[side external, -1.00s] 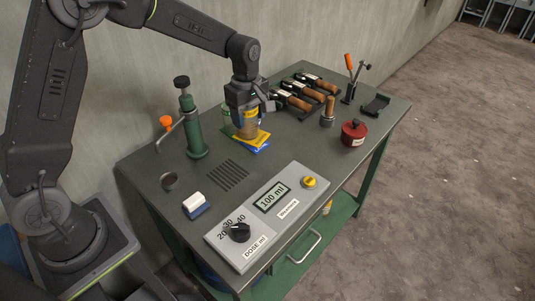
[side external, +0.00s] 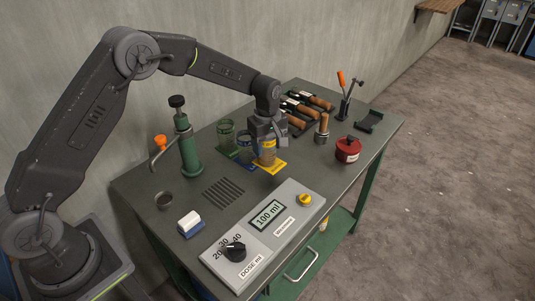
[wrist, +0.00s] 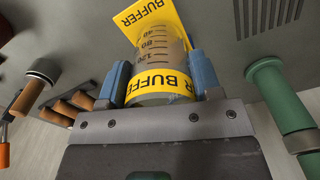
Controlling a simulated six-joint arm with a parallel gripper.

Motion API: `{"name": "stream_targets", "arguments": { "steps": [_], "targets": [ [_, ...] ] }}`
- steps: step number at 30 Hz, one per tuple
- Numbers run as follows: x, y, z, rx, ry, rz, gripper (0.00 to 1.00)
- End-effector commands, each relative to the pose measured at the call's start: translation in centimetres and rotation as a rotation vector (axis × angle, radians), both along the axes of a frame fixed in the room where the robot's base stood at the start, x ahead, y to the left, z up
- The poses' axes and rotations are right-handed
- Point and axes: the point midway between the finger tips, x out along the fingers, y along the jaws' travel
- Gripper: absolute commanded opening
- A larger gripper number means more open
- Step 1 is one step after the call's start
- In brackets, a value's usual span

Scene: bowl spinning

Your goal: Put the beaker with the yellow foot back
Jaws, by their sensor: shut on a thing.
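My gripper (side external: 266,143) is shut on a clear beaker (wrist: 158,48) with graduation marks and a yellow BUFFER band (wrist: 158,84). The beaker also shows below my gripper in the side view (side external: 266,156). Its blue-padded fingers (wrist: 160,82) are on either side of the glass in the wrist view. The beaker is upright over the yellow mat (side external: 277,169), which also shows in the wrist view (wrist: 127,22). I cannot tell whether its base touches the mat.
A green hand-pump stand (side external: 189,152) is further left. The dosing panel (side external: 262,235) lies in front.

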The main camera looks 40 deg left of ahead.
Motion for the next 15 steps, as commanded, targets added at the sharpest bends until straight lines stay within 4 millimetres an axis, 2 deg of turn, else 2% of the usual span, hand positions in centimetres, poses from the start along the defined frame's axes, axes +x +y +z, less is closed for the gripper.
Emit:
{"name": "stream_targets", "arguments": {
  "steps": [6,15],
  "targets": [
    [-0.1,0.0,-3.0,0.000,0.002,0.001,0.27],
    [0.0,0.0,-3.2,0.000,0.001,0.001,0.27]
  ]
}}
